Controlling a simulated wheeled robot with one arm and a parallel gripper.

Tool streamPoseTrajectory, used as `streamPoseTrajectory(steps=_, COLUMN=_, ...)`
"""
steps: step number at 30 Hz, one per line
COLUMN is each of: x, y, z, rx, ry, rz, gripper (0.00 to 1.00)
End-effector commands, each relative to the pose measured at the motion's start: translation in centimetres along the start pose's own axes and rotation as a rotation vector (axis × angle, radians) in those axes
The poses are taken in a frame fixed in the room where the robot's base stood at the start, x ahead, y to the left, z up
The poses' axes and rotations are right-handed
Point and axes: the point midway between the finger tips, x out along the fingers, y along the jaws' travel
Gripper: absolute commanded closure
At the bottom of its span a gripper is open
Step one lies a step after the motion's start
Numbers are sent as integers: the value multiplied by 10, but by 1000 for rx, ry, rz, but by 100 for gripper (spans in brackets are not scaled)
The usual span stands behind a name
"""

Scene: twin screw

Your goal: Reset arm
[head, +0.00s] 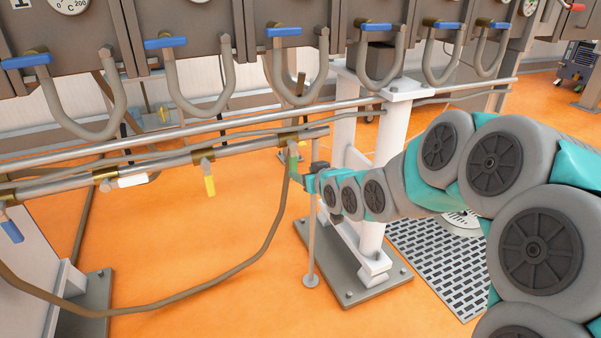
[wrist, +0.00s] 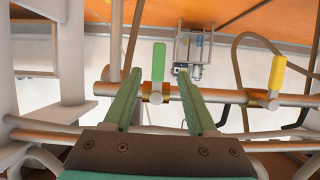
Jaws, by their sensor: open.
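My arm reaches in from the right in the head view. My gripper (head: 302,180) is beside the long horizontal pipe (head: 240,148), near a brass valve fitting on it. In the wrist view the two green fingers of my gripper (wrist: 159,76) stand apart, with nothing held between them. A green valve handle (wrist: 158,62) shows beyond and between the fingers, on the pipe. I cannot tell from these views whether the fingers touch it.
A yellow handle (head: 210,186), a white handle (head: 132,181) and a blue handle (head: 11,231) sit along the pipe. Grey boxes with blue levers (head: 166,42) and curved pipes hang above. A white post stand (head: 390,140) is close behind the wrist. Orange floor is open below left.

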Motion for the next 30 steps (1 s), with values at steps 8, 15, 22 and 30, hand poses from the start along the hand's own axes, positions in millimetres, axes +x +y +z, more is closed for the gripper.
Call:
streamPoseTrajectory(steps=8, x=-5, y=0, z=0, rx=0, ry=0, rz=0, gripper=43)
streamPoseTrajectory(steps=15, x=-13, y=1, z=8, rx=-1, ry=-46, rz=9, gripper=43)
streamPoseTrajectory(steps=22, x=-77, y=6, z=67, rx=15, ry=-347, rz=71, gripper=43)
streamPoseTrajectory(steps=30, x=-206, y=-3, z=152, rx=103, ry=-782, rz=156, gripper=43)
